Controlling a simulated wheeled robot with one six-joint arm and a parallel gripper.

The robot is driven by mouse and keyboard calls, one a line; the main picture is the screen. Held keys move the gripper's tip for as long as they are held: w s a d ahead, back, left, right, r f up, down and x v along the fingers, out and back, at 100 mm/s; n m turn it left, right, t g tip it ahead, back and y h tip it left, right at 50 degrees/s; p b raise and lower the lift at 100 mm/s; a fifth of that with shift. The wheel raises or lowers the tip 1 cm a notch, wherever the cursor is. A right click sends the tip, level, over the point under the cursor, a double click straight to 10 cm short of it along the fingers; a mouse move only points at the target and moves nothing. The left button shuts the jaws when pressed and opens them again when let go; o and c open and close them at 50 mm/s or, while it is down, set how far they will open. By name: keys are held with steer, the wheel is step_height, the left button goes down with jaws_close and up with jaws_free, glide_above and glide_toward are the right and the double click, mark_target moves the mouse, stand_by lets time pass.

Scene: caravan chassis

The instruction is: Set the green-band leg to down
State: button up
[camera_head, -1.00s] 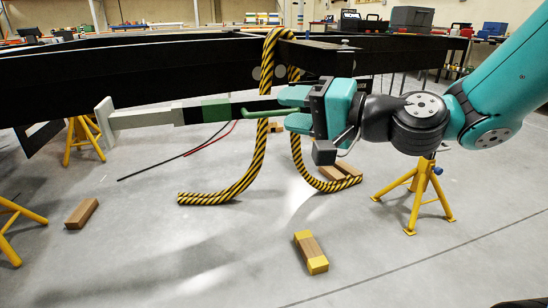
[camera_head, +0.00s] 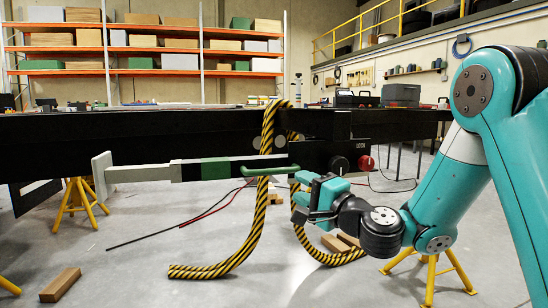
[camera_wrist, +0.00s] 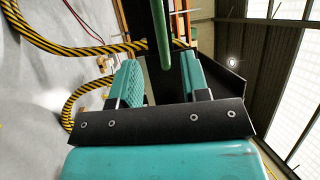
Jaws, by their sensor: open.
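The green-band leg (camera_head: 147,173) is a pale grey bar lying level along the black chassis, its white foot plate (camera_head: 102,175) at the left end. A green handle (camera_head: 270,171) sticks out at the right end, passing by the striped hose. My gripper (camera_head: 297,187) is open and empty, just right of and slightly below the handle's end in the head view. In the wrist view the handle (camera_wrist: 164,40) shows between the open fingers (camera_wrist: 160,75); contact cannot be told.
A black-and-yellow striped hose (camera_head: 246,240) hangs over the chassis (camera_head: 80,137) close to my gripper. A black knob (camera_head: 339,165) and a red knob (camera_head: 365,163) sit at right, near a LOCK label. Yellow stands and wooden blocks (camera_head: 60,285) are on the floor.

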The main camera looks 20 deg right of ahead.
mark_target(277, 173)
steer(key=p+x, duration=0.3)
steer(key=x, duration=0.7)
steer(key=shift+c, duration=0.3)
jaws_close()
